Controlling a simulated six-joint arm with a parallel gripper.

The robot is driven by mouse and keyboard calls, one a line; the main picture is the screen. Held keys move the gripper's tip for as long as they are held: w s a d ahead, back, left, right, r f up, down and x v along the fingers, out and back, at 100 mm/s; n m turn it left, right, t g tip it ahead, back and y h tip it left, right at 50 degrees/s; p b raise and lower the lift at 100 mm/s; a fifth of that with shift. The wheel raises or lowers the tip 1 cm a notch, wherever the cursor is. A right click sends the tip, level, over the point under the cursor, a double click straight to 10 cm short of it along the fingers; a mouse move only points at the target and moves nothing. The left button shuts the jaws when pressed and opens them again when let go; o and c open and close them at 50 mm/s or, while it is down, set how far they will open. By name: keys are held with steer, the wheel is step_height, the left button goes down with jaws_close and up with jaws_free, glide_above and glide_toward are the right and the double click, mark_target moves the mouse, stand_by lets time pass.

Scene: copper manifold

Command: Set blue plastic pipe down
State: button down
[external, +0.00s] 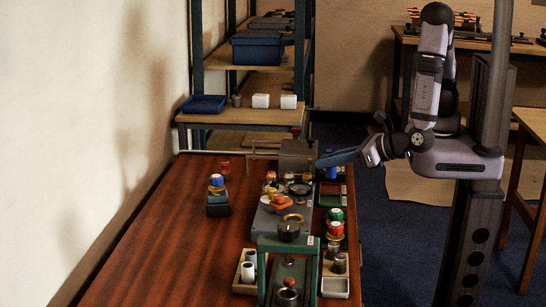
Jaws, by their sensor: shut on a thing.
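My gripper (365,153) is at the end of my arm, at the far right edge of the wooden table. It is shut on a long dull-blue piece, which looks like the blue plastic pipe (338,157). The pipe points left, nearly level, above the table's far right part. Its grip end is small and partly hidden by the gripper. A short bright-blue cylinder (331,173) shows just below the pipe; whether they touch cannot be told.
A green frame (262,265) stands at the front. A small stack (217,183) stands at the left. The left front of the table (165,245) is clear. Shelves (262,85) stand behind.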

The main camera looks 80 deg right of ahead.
steer(key=shift+m+h, duration=0.3)
steer(key=shift+s+d+f+p, duration=0.1)
steer(key=shift+s+d+f, duration=0.35)
steer(key=shift+f, duration=1.05)
steer(key=shift+s+d+f+p, duration=0.15)
steer(key=shift+d+f, duration=0.55)
steer(key=shift+f, duration=0.75)
steer(key=shift+s+d+f+p, duration=0.1)
steer(key=shift+s+d+f, duration=0.35)
steer(key=shift+f, duration=1.05)
steer(key=shift+w+d, duration=0.15)
steer(key=shift+f, duration=2.05)
steer(key=shift+f, duration=0.15)
steer(key=c, duration=1.6)
jaws_free()
steer(key=shift+o, duration=0.2)
